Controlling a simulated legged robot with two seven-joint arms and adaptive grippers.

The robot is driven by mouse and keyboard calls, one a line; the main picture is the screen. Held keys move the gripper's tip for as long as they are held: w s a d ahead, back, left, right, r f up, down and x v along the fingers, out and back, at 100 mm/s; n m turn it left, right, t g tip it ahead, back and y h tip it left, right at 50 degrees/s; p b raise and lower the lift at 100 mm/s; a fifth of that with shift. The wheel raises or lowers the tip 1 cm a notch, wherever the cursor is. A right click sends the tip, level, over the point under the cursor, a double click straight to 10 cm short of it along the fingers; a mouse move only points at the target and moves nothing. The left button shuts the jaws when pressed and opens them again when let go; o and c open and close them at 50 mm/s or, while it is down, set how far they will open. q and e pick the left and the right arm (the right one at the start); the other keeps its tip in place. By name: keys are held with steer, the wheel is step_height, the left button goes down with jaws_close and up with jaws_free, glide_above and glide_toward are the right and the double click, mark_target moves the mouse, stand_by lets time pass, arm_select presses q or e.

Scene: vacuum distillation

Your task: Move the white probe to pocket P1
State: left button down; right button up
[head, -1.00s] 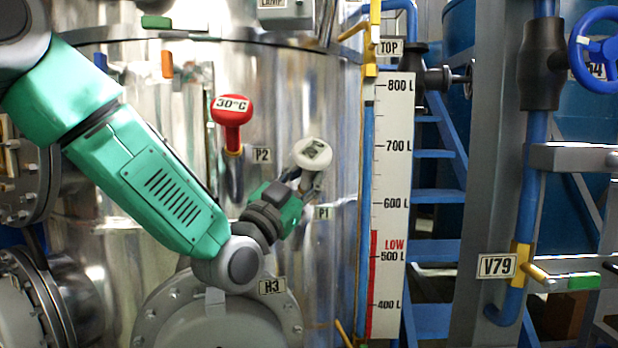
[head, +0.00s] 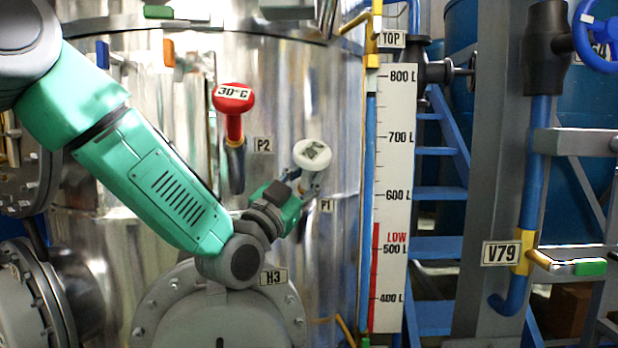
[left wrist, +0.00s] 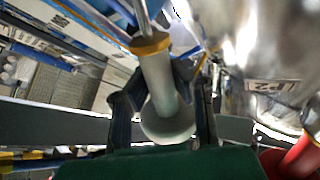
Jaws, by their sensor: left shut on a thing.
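The white probe (head: 312,154) has a round white head with a dark marking on top. It is at the front of the shiny tank, just above the P1 label (head: 326,205). My left gripper (head: 302,186) is shut around the probe below its head. In the left wrist view the white probe (left wrist: 160,90) lies between the two dark fingers (left wrist: 163,100), with a yellow collar and a metal rod or tube beyond. The mouth of pocket P1 is hidden by the gripper, so I cannot tell whether the tip is inside. My right gripper is out of view.
A red probe (head: 233,98) marked 30°C stands in pocket P2 (head: 236,168), left of the white probe. Flange H3 (head: 215,310) is below my left wrist. A level scale (head: 396,165) stands to the right. Valve V79's pipe (head: 520,210) is farther right.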

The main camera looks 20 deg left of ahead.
mark_target(305, 190)
arm_select(q)
steer(key=shift+w+a+f+b, duration=0.3)
steer(key=shift+w+f+b, duration=0.2)
steer(key=shift+f+b, duration=0.25)
steer(key=shift+w+a+f+b, duration=0.3)
steer(key=shift+w+f+b, duration=0.3)
steer(key=shift+f, duration=0.25)
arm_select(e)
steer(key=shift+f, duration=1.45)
arm_select(q)
steer(key=c, duration=1.4)
jaws_free()
steer(key=shift+s, duration=0.1)
steer(key=shift+s, duration=0.1)
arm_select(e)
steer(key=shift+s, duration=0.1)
